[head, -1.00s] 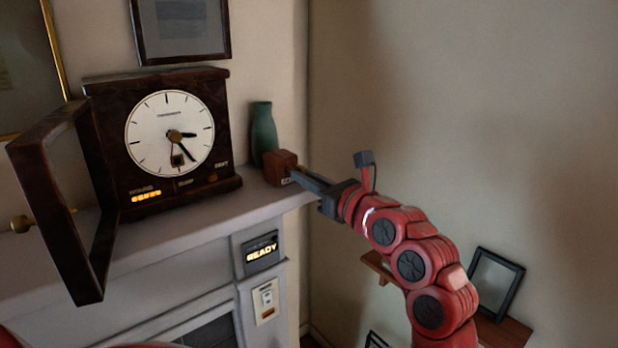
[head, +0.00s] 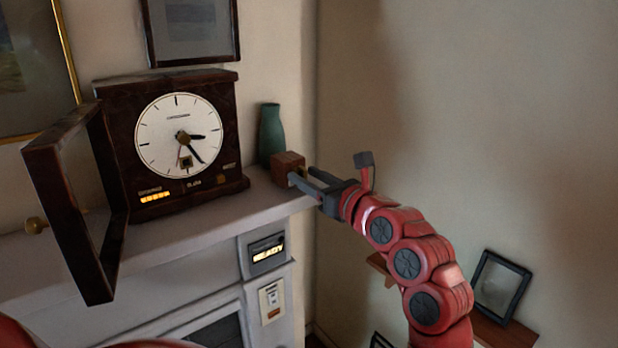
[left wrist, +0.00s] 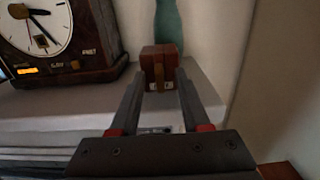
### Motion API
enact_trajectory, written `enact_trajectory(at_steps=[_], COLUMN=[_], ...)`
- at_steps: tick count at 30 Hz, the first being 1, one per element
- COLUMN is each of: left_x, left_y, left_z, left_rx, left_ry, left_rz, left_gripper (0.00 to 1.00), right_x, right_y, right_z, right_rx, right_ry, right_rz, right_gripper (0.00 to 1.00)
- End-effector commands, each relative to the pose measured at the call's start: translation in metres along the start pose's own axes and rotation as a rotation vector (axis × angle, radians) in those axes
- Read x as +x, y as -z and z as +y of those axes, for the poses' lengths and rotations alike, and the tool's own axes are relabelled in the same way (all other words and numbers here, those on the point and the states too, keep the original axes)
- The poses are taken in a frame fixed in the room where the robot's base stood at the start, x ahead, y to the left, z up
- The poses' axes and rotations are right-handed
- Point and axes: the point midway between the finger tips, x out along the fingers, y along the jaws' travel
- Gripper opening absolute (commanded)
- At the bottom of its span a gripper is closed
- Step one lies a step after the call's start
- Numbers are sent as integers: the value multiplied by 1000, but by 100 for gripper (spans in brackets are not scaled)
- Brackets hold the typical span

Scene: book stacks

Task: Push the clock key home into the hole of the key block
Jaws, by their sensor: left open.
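The key block (head: 288,168) is a small reddish-brown cube on the mantel near its right end; it also shows in the left wrist view (left wrist: 172,58). A small brown upright piece, apparently the clock key (left wrist: 158,74), is against the block's near face. How deep it sits in the hole I cannot tell. My left gripper (head: 303,175) is open in front of the block, its fingers pointing at it; in the left wrist view its fingertips (left wrist: 161,84) are on either side of the key, seemingly not gripping it. My right gripper is not in view.
A dark clock (head: 170,185) with its glazed door frame (head: 36,185) swung open stands on the mantel (head: 200,222) to the left. A green vase (head: 271,135) stands right behind the block. A lit panel (head: 267,250) is below the mantel.

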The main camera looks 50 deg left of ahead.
Motion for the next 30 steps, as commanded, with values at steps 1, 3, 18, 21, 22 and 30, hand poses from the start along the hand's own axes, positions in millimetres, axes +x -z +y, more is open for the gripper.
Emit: enact_trajectory(at_steps=[1,3,18,21,22,30], left_x=[0,0,-90,-116,-124,-167], left_y=[0,0,6,5,5,2], left_z=[0,0,-1,-2,-2,-1], left_rx=[0,0,-5,-1,-1,0], left_ry=[0,0,6,7,7,1], left_rz=[0,0,-2,-4,-5,-1], left_gripper=[46,46,46,46,46,46], right_x=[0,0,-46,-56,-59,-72], right_y=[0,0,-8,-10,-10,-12], right_z=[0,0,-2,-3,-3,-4], right_rx=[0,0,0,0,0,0], right_ry=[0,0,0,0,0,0], right_rz=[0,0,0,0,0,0], right_gripper=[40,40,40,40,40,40])
